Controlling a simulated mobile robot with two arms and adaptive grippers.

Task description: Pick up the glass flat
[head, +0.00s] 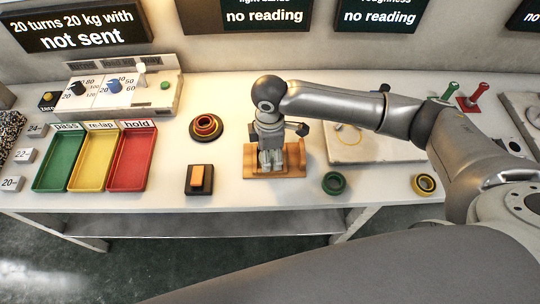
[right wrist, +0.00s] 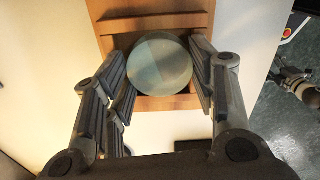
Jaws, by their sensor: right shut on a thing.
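The glass flat (right wrist: 160,64) is a round, pale grey-green disc in the right wrist view, at the wooden holder (head: 295,168). In the head view my right gripper hides it. My right gripper (head: 271,165) points down over the holder, with its fingers on either side of the disc, shut on it. I cannot tell whether the disc is clear of the wood. My left gripper is not in view.
Green (head: 60,160), yellow (head: 93,160) and red (head: 133,160) trays stand to the left. A dark block with an orange top (head: 197,179) and nested rings (head: 206,127) are nearer. A green ring (head: 334,183) and a yellow ring (head: 425,184) lie to the right.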

